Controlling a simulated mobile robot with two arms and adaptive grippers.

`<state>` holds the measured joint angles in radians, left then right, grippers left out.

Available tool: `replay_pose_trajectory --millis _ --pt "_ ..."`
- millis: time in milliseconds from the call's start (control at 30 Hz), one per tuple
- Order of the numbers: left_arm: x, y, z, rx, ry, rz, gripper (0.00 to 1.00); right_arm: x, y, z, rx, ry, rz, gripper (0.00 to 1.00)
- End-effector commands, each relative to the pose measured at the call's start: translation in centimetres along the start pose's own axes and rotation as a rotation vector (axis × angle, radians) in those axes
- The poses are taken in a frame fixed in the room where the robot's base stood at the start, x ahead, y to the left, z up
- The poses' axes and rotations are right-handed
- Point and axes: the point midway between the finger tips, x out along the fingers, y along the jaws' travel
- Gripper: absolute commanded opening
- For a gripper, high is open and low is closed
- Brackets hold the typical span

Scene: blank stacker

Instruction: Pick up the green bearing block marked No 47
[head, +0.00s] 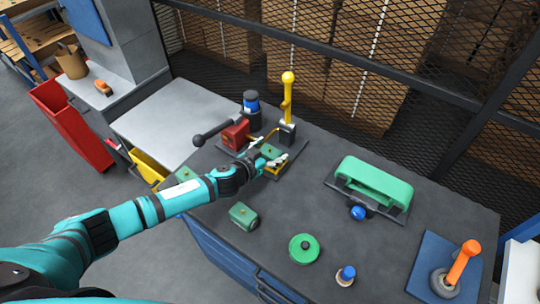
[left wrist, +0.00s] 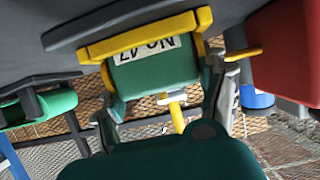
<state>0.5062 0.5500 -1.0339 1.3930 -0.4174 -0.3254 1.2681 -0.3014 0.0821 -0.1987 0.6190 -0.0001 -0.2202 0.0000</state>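The green bearing block marked No 47 (left wrist: 155,68) shows its label upside down in the left wrist view, within a yellow frame. In the head view this green block (head: 270,152) sits at the fixture plate, partly hidden by my left gripper (head: 272,155). The fingers of my left gripper (left wrist: 162,112) stand on both sides of the block, close to its sides. I cannot tell whether they touch it. My right gripper is not in view.
A red block (head: 235,134) and a yellow-handled lever (head: 287,95) stand close behind. Another green block (head: 243,215), a green disc (head: 303,248) and a green handle-shaped part (head: 374,183) are on the dark bench (head: 330,225). A mesh fence runs behind.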

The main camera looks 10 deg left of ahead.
Motion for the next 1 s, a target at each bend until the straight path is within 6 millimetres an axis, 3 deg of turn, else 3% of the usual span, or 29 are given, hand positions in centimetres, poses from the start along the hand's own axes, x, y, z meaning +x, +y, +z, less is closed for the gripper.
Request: replay_pose_trajectory --millis 67,467,767,1000 --pt "0.0 0.0 0.0 0.0 0.0 0.0 0.62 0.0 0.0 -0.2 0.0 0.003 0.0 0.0" --pt "0.0 0.0 -0.3 0.0 0.004 0.001 0.11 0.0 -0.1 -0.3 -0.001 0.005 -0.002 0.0" --pt "-0.1 0.0 -0.5 0.001 0.005 0.001 0.11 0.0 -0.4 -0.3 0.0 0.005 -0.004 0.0" --pt "-0.8 0.0 -2.4 0.001 0.007 0.002 0.1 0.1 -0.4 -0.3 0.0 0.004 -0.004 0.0"
